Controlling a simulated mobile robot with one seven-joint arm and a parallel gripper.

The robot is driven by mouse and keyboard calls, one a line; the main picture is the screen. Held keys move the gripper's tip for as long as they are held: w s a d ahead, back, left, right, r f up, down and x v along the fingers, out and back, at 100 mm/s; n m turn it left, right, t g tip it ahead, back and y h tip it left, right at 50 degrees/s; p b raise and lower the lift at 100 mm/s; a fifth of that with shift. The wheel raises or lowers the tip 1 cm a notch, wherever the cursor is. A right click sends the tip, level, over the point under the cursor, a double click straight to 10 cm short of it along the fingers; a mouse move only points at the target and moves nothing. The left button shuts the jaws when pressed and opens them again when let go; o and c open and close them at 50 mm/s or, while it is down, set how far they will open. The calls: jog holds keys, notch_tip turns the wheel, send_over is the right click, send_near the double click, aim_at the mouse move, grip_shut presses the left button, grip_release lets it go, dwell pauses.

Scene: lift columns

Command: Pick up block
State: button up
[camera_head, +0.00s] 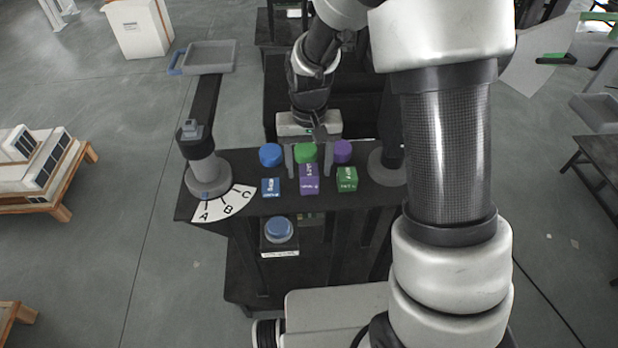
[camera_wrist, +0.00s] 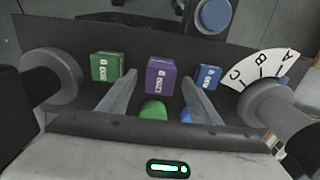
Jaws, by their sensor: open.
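A purple block (camera_head: 309,179) stands in the middle of a row on the black table, with a blue block (camera_head: 271,187) at its left and a green block (camera_head: 347,179) at its right. My gripper (camera_head: 306,172) is open, pointing down over the middle of the row. In the wrist view the purple block (camera_wrist: 161,76) shows between the two fingertips (camera_wrist: 158,75), with the green block (camera_wrist: 107,67) and blue block (camera_wrist: 208,78) outside them. I cannot tell whether the fingers are level with the purple block or above it. No block is held.
Behind the blocks stand a blue round piece (camera_head: 271,154), a green one (camera_head: 305,153) and a purple one (camera_head: 343,151). A lever on a round base (camera_head: 208,176) with an A-B-C dial (camera_head: 226,208) is at left. A blue button (camera_head: 279,229) sits lower in front.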

notch_tip(320, 180, down, 2)
jog(key=shift+f, duration=0.2)
grip_shut()
jog(key=shift+w+r, duration=0.1)
